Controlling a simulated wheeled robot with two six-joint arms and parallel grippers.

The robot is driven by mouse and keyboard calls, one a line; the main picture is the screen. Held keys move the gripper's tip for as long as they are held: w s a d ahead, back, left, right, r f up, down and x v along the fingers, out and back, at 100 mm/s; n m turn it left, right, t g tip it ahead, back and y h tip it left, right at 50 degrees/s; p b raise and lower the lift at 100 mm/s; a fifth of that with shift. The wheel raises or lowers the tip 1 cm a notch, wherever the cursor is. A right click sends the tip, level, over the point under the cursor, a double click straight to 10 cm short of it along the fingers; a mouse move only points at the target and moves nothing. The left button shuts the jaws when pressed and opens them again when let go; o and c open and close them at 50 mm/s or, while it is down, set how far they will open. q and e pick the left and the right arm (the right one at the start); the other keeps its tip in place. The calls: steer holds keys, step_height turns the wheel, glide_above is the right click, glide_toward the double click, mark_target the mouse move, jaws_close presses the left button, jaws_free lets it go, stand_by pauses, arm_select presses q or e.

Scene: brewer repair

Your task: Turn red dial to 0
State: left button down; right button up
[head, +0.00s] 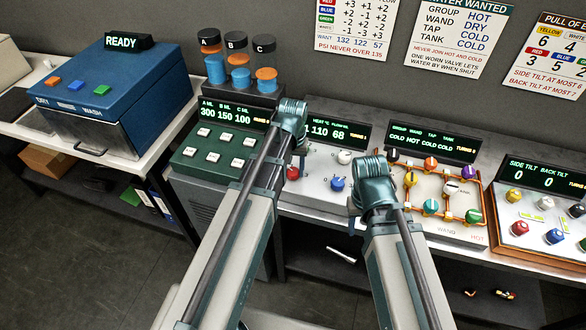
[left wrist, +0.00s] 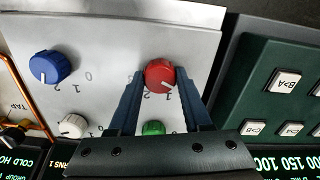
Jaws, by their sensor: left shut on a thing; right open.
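The red dial (head: 292,173) is on the white panel, at the panel's left side in the head view. In the left wrist view the red dial (left wrist: 160,74) sits between the two dark blue fingers of my left gripper (left wrist: 157,80), which is shut on it. A white mark on the dial points to the lower right in that view. Printed numerals 1 and 2 show beside it; I cannot tell exactly which one the mark meets. No 0 is clearly readable by this dial. My right gripper (head: 354,208) is open and empty in front of the panel; its fingertips are mostly hidden.
A blue dial (head: 338,183) and a white dial (head: 344,157) share the panel; the wrist view also shows a green dial (left wrist: 153,128). A green button panel (head: 214,150) lies left, and an orange-piped panel (head: 432,188) with several knobs right. A display (head: 330,132) stands behind.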

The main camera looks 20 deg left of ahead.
mark_target(293, 171)
stand_by(0.5)
arm_select(q)
steer(key=shift+c, duration=1.7)
jaws_free()
steer(key=shift+r, duration=0.1)
step_height(293, 171, up, 14)
steer(key=p, duration=1.3)
steer(key=shift+f+p, duration=0.2)
steer(key=shift+p, duration=0.2)
steer(key=shift+f, duration=0.1)
steer(key=s+d+f+m+y+b, duration=0.1)
steer(key=s+d+f+m+b, duration=0.4)
steer(key=s+d+f+b, duration=0.5)
steer(key=s+f+b, duration=0.3)
steer(key=s, duration=0.1)
steer(key=shift+s+d+m, duration=0.25)
steer(key=shift+s+m, duration=0.05)
